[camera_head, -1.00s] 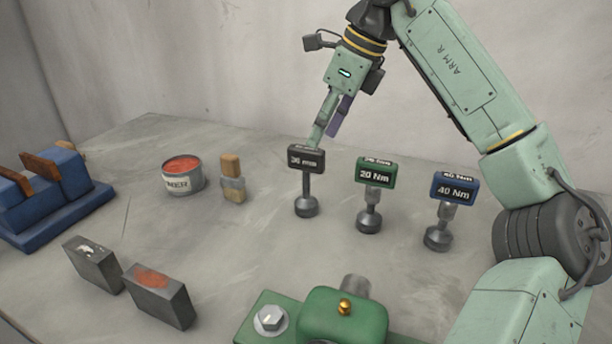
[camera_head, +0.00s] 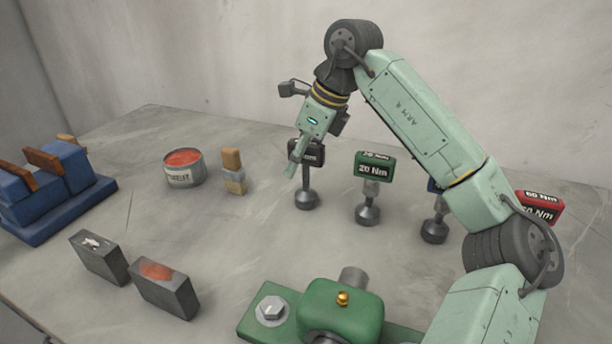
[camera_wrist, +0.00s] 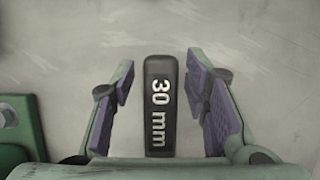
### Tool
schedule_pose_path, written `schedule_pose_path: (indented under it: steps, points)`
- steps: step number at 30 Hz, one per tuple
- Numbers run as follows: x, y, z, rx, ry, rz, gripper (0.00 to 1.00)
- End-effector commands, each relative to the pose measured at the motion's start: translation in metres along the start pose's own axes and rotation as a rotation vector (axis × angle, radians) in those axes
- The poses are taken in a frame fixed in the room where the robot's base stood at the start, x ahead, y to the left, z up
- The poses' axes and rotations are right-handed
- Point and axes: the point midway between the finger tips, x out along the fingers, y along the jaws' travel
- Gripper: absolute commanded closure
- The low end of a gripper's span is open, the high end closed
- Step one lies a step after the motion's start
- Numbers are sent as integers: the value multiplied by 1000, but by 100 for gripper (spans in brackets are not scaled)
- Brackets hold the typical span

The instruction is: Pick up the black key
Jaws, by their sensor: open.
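The black key (camera_head: 307,180) stands upright on the bench, with a black head, a grey shaft and a round foot. My gripper (camera_head: 292,168) is at its head and hides part of it in the head view. In the wrist view the black head (camera_wrist: 160,105), marked "30 mm", lies between the two purple-padded fingers of my gripper (camera_wrist: 160,72). The fingers are open, with a gap on both sides of the head.
A blue key (camera_head: 434,228) is partly behind my arm, and a red one (camera_head: 541,205) is farther right. A green fixture (camera_head: 345,305) is in front.

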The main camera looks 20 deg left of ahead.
Motion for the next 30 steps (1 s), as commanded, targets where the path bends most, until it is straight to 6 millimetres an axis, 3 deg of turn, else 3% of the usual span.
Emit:
schedule_pose_path:
  steps: [20, 30]
  points:
    - [0, 0, 0, 0, 0, 0, 100]
    - [-1, 0, 0, 0, -1, -1, 100]
